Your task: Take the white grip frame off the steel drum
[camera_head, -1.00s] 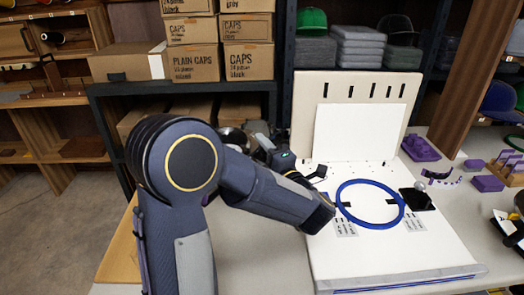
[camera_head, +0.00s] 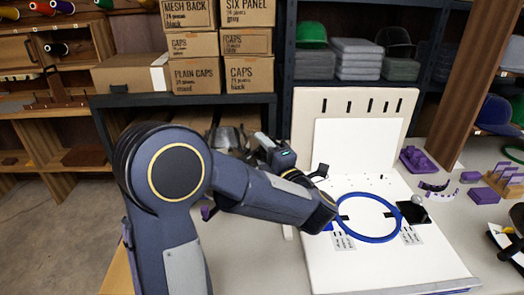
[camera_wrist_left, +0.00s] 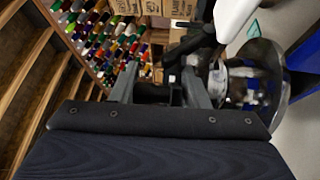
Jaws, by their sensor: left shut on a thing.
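The steel drum (camera_head: 228,140) is a shiny metal round thing at the back of the table in the head view, partly hidden by my left arm. It also shows at the right of the left wrist view (camera_wrist_left: 255,75), close beside the fingers. My left gripper (camera_head: 255,148) is beside it, mostly hidden behind its own wrist. In the left wrist view its fingers (camera_wrist_left: 160,92) are closed around a dark part. A white rounded piece (camera_wrist_left: 234,14), seemingly the grip frame, is next to it and runs out of view. Whether it touches the drum, I cannot tell. My right gripper is not in view.
A white board (camera_head: 365,255) with a blue hoop (camera_head: 367,217) lies right of my arm, with an upright panel (camera_head: 355,145) behind. A dark shelf (camera_head: 180,100) with cardboard boxes (camera_head: 250,72) stands behind the table. Purple parts (camera_head: 418,158) lie at the right.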

